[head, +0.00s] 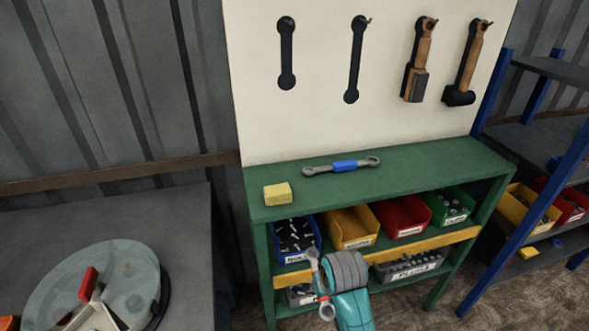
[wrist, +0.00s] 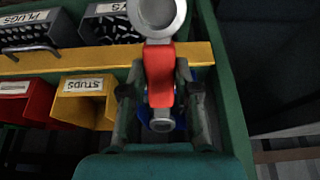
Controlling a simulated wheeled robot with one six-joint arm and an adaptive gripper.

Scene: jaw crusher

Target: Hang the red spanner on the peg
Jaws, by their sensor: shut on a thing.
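The red spanner (head: 321,290) is grey with a ring at each end and a red sleeve in the middle. My gripper (wrist: 161,95) is shut on its red sleeve (wrist: 160,75), with a finger on each side. In the head view the spanner is held roughly upright in front of the green bench's shelf, apart from the board. The pale tool board (head: 320,120) has two black spanner outlines, left (head: 287,60) and right (head: 354,65), both bare. A small peg (head: 368,21) shows at the top of the right outline. A peg at the left one is hard to make out.
A blue-sleeved spanner (head: 342,166) and a yellow block (head: 278,194) lie on the green bench top (head: 430,160). Two wooden-handled hammers (head: 416,62) hang on the board's right. Bins (head: 352,228) fill the shelf below. A blue-framed rack (head: 535,190) stands right.

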